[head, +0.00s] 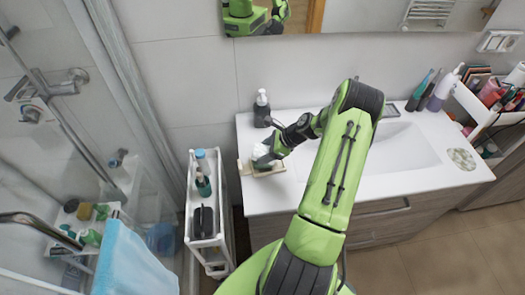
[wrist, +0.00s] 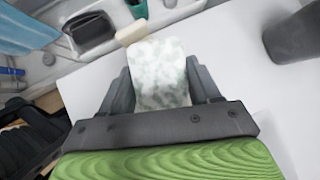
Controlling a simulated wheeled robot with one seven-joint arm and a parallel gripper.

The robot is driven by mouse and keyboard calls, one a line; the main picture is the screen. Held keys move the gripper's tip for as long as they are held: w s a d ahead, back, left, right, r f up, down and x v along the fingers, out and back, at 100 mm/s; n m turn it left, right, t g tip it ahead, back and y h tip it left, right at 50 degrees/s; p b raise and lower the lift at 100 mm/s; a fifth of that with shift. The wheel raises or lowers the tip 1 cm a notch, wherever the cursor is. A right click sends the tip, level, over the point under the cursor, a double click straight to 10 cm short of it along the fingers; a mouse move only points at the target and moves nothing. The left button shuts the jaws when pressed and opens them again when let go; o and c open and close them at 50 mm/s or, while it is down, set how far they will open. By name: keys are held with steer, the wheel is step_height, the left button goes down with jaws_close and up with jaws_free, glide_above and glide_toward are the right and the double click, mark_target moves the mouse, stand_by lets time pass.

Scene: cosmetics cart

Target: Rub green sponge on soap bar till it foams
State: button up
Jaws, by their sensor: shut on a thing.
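My gripper (wrist: 162,84) is shut on the green sponge (wrist: 160,64), one finger on each side. The sponge is mostly covered in white foam, with pale green showing through in patches. In the head view the gripper (head: 270,153) is low over a beige soap dish (head: 262,173) at the left end of the white counter. The foamy white mass of the sponge (head: 259,151) is just above the dish. A beige end piece (wrist: 132,32) sticks out past the sponge in the wrist view. I cannot make out the soap bar, which may be hidden under the sponge.
A dark pump bottle (head: 262,108) stands behind the dish. A white cart (head: 200,228) with bottles and a black case (head: 203,221) stands left of the counter (head: 262,204). The basin (head: 400,150) is to the right, with several bottles behind it.

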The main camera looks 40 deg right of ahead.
steer(key=shift+s+d, duration=0.45)
steer(key=shift+d, duration=0.2)
steer(key=shift+w+a+f, duration=0.1)
steer(key=shift+w+a, duration=0.3)
steer(key=shift+a, duration=0.25)
steer(key=shift+w+a+f, duration=0.1)
steer(key=shift+w+a, duration=0.25)
steer(key=shift+a, duration=0.25)
steer(key=shift+s+d+r, duration=0.1)
steer(key=shift+s+d, duration=0.3)
steer(key=shift+d, duration=0.25)
steer(key=shift+s+d, duration=0.4)
steer(key=shift+d, duration=0.2)
step_height(320, 180, up, 5)
steer(key=p, duration=0.4)
steer(key=shift+r+p, duration=0.2)
steer(key=shift+p, duration=0.15)
steer(key=shift+r, duration=0.95)
